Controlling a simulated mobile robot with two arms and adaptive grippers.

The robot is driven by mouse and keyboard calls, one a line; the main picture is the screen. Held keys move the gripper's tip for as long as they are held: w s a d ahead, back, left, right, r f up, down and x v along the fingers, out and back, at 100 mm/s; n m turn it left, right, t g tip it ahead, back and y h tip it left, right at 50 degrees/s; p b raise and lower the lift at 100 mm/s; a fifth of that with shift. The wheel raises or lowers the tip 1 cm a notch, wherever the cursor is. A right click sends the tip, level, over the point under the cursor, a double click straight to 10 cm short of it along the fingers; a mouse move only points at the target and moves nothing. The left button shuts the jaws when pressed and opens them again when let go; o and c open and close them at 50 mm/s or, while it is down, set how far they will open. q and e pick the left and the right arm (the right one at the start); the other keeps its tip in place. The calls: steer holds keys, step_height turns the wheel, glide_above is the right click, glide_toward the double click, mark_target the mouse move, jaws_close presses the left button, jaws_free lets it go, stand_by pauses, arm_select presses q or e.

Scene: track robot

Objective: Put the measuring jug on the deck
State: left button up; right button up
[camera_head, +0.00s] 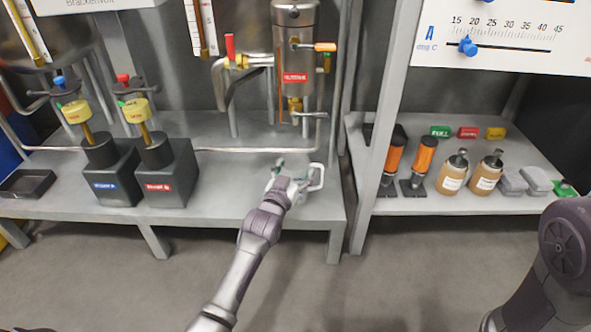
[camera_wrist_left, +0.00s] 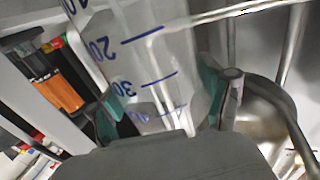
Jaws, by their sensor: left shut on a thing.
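The measuring jug (camera_wrist_left: 150,60) is clear with blue scale marks and numbers. In the wrist view it appears upside down between the two green fingertips of my left gripper (camera_wrist_left: 160,95). In the head view my left gripper (camera_head: 289,181) is at the right front of the grey deck (camera_head: 235,185), shut on the jug. The jug's pale handle (camera_head: 319,178) shows to the right of the fingers; the gripper hides much of its body. I cannot tell whether the jug's base touches the deck. My right gripper is out of view.
Two black pump blocks (camera_head: 170,172) stand left on the deck, and a black tray (camera_head: 27,184) lies at its far left. A steel cylinder with valves (camera_head: 296,55) hangs behind the jug. A right-hand shelf (camera_head: 410,205) holds orange-topped tools and brown bottles (camera_head: 453,175). The deck's middle is clear.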

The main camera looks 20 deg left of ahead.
arm_select(q)
steer(key=o, duration=1.1)
steer(key=shift+r, duration=0.1)
